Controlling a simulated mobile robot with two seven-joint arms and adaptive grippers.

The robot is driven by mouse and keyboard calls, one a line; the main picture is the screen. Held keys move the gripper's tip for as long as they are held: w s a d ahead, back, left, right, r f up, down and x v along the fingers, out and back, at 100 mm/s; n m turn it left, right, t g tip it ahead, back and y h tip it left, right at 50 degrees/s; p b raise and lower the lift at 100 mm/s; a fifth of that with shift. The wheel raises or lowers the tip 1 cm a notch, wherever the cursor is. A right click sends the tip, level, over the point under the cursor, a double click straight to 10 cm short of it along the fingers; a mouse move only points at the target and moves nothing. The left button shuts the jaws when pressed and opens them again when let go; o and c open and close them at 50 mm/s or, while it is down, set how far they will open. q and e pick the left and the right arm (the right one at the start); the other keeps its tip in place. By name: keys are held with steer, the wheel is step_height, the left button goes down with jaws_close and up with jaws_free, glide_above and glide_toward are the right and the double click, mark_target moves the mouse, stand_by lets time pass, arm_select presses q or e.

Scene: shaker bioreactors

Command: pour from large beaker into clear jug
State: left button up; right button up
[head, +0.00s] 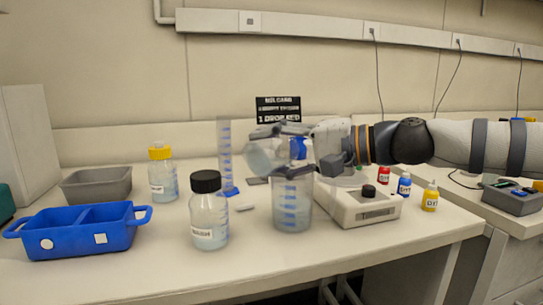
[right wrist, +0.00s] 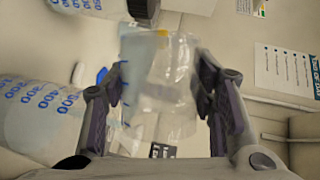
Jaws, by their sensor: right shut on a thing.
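The large beaker (head: 263,157) is clear and tilted well over in the head view, held above the jug's left rim. My right gripper (head: 287,133) is shut on it from the right. In the right wrist view the see-through beaker (right wrist: 165,85) lies between the two fingers. The clear jug (head: 292,208) with blue graduation marks stands upright on the bench below, and shows at the left of the right wrist view (right wrist: 38,118). Its lower part looks pale blue. I cannot make out a stream between them. My left gripper is not in view.
A black-capped bottle (head: 208,215) stands left of the jug, with a blue-based measuring cylinder (head: 225,150) behind. A white device (head: 358,207) is close on the right, then small dropper bottles (head: 404,186). A blue tray (head: 80,240) and yellow-capped bottle (head: 163,180) are farther left.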

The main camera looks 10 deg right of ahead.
steer(key=shift+w+d+f+m+y+b, duration=0.15)
steer(key=shift+m+y+b, duration=0.15)
steer(key=shift+m, duration=0.3)
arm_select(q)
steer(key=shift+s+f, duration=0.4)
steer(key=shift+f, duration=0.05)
arm_select(e)
steer(key=shift+d, duration=0.1)
steer(key=shift+r+m, duration=0.2)
steer(key=shift+m, duration=0.1)
steer(key=shift+w+d+r+m+y+b, duration=0.2)
steer(key=shift+m+y+b, duration=0.2)
steer(key=shift+m, duration=0.2)
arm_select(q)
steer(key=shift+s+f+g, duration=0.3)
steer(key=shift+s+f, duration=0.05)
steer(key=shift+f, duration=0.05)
arm_select(e)
steer(key=shift+d+r+m, duration=0.15)
steer(key=shift+m, duration=0.15)
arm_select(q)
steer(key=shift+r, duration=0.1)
arm_select(e)
steer(key=shift+r, duration=0.15)
